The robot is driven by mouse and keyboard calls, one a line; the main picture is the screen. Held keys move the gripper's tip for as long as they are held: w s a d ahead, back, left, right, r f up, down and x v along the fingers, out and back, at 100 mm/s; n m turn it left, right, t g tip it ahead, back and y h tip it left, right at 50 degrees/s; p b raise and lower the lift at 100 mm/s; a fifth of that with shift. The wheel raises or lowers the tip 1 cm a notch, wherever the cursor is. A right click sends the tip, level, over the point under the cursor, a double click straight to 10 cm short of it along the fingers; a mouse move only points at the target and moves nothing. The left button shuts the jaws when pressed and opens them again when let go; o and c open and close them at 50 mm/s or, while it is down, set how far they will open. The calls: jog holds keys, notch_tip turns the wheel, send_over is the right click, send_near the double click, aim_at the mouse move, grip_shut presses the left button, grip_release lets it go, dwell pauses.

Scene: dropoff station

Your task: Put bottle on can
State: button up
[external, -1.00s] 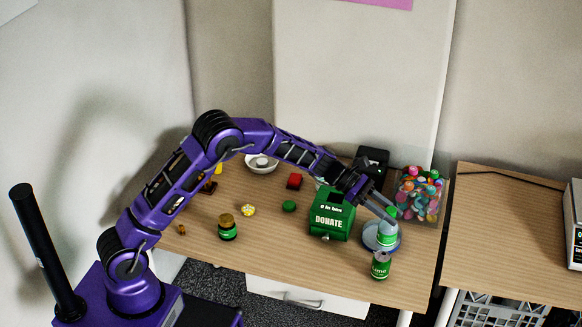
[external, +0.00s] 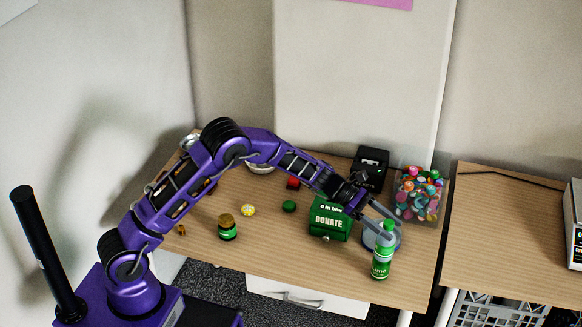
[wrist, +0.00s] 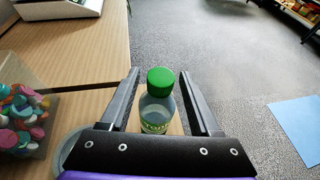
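The clear bottle with a green cap (external: 386,238) appears to stand upright on the green can (external: 381,269) near the table's front right. Their outlines run together in the external view, so the exact contact is hard to see. In the wrist view the bottle (wrist: 157,108) is between my two fingers, with a visible gap on each side. My gripper (external: 382,218) is open around the bottle's upper part. The can is hidden in the wrist view.
A green donation box (external: 330,221) stands left of the bottle. A blue-grey round dish (external: 371,243) lies just behind. A clear bin of colourful pieces (external: 419,195) is at the back right. A jar (external: 227,229) stands on the left. The table's front edge is close to the can.

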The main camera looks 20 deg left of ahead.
jog(key=shift+r, duration=0.1)
jog(key=shift+w+a+r, duration=0.1)
jog(key=shift+a, duration=0.1)
jog(key=v, duration=1.1)
jog(key=shift+a, duration=0.3)
jog(key=shift+r, duration=0.15)
